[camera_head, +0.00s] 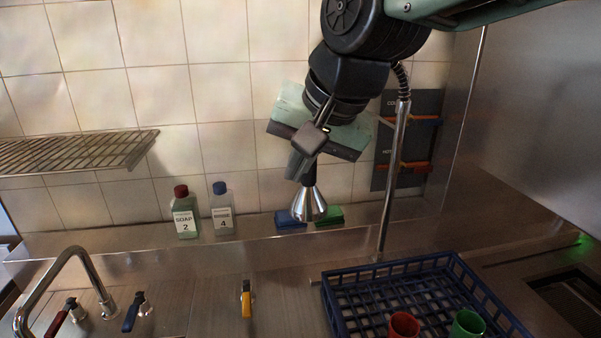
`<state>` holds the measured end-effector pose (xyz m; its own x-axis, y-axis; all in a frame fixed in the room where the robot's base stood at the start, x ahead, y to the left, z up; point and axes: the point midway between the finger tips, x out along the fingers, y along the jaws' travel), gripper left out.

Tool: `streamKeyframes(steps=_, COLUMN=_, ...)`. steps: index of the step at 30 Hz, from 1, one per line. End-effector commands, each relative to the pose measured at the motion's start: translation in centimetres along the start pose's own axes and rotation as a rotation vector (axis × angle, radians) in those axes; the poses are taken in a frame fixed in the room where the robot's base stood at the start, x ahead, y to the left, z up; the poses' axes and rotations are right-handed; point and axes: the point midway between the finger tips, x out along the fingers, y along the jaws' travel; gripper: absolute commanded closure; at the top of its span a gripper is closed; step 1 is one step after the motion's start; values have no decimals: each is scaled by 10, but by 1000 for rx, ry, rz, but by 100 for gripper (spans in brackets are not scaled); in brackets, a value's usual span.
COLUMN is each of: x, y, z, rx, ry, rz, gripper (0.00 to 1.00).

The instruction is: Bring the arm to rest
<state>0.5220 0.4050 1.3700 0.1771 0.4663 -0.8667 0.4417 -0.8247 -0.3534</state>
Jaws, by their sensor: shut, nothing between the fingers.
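My arm comes in from the upper right, and my gripper (300,165) points down in front of the tiled wall. Its fingers are shut, with nothing seen held between them. A silver cone-shaped spray head (310,206) with a dark neck shows just below the fingertips. I cannot tell whether the fingers touch it, and its upper part is hidden behind the gripper.
A metal pole with a hose (393,180) stands right of the gripper. A soap bottle (184,212) and a second bottle (221,210) stand on the ledge near blue (289,220) and green (330,215) sponges. A blue rack (338,302) holds red and green cups. A wire shelf (75,152) juts out left.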

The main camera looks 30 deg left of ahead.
Motion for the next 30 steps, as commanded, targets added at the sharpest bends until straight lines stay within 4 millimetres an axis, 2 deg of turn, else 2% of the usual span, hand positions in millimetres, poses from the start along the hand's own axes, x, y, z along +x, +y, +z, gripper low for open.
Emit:
streamKeyframes(steps=12, x=0, y=0, z=0, rx=0, ry=-1, rz=0, gripper=100)
streamKeyframes(steps=14, x=2, y=10, z=5, rx=-3, ry=-8, rz=9, gripper=100)
streamKeyframes(steps=17, x=7, y=43, z=25, rx=-23, ry=-37, rz=37, gripper=100)
streamKeyframes(steps=20, x=12, y=93, z=62, rx=-60, ry=-87, rz=81, gripper=100)
streamKeyframes(steps=24, x=17, y=168, z=132, rx=-125, ry=-173, rz=148, gripper=100)
streamKeyframes(steps=27, x=19, y=216, z=185, rx=-166, ry=-235, rz=191, gripper=100)
streamKeyframes(steps=30, x=20, y=254, z=234, rx=-200, ry=-294, rz=227, gripper=100)
